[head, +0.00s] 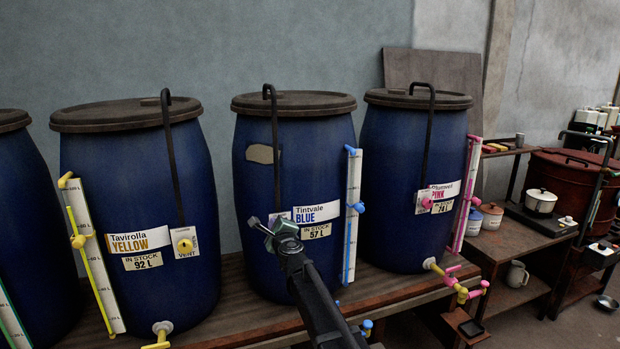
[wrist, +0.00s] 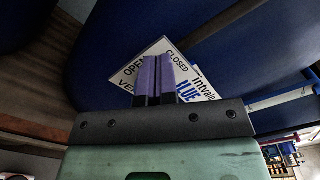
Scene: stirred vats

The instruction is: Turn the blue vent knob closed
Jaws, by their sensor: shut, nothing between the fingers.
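The dark blue vat labelled Tintvale BLUE (head: 320,165) stands in the middle of the head view. Its white vent plate (head: 285,215) is mostly hidden behind my gripper (head: 267,227). In the wrist view the vent plate (wrist: 165,47) is tilted, with OPEN at left and CLOSED at upper right. My gripper (wrist: 157,80) is shut, its two purple-looking fingers side by side in front of the plate. The blue vent knob itself is hidden in both views. I cannot tell whether the fingers touch it, or how it is turned.
The yellow vat (head: 135,190) is at left and the pink vat (head: 405,160) at right. A blue sight tube with a valve (head: 358,207) stands just right of my gripper. A dark stirring handle (head: 273,150) hangs down the blue vat. The wooden bench (head: 395,293) carries the vats.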

